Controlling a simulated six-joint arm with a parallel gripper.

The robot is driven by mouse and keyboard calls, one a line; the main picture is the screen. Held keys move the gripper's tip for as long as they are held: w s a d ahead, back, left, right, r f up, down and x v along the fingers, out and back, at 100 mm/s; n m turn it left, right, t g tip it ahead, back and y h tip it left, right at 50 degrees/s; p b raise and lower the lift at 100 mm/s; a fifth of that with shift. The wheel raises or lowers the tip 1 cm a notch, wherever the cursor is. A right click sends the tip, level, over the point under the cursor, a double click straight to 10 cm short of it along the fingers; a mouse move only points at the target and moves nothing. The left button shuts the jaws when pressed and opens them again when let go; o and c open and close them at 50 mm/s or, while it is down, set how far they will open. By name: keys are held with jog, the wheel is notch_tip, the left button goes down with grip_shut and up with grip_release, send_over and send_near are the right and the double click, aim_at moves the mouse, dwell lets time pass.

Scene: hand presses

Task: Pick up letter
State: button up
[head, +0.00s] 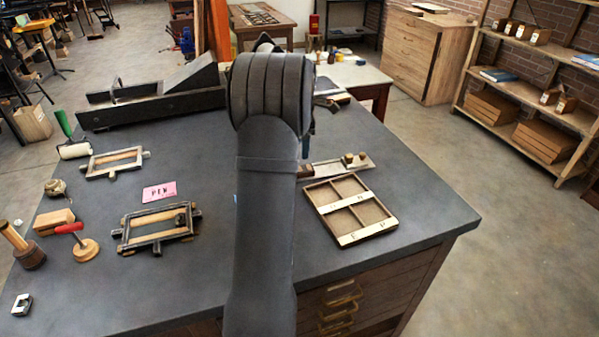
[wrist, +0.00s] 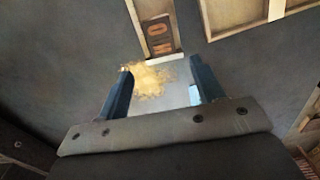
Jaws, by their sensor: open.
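My gripper (wrist: 160,66) is open in the wrist view, its two blue fingers apart. Between and beyond them lies a pale grey piece with a blurred gold patch (wrist: 150,80); I cannot tell what it is. Just past the fingertips is a dark brown block (wrist: 159,38) with orange letter marks, in a narrow pale-edged holder. In the head view my arm hides the gripper. A wooden four-compartment tray (head: 341,239) with letter labels lies right of my arm. A pink card (head: 160,192) reading "PEN" lies to the left. No letter is clearly held.
A metal composing stick (head: 335,167) with brass knobs lies behind the tray. Two framed chases (head: 116,161) (head: 157,229) lie on the left of the dark table. A roller (head: 74,151), a mallet (head: 22,246) and a long dark press (head: 152,103) also stand there. The front right table area is clear.

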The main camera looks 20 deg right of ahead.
notch_tip(320, 180, down, 3)
jog(key=shift+r, duration=0.1)
jog(key=shift+s+a+f, duration=0.1)
jog(key=shift+a+f, duration=0.05)
jog(key=shift+f, duration=1.2)
jog(key=shift+s+a+f, duration=0.1)
jog(key=shift+a+f, duration=0.05)
jog(key=shift+f, duration=1.15)
jog(key=c, duration=1.1)
jog(key=shift+o, duration=0.2)
jog(key=shift+r, duration=0.1)
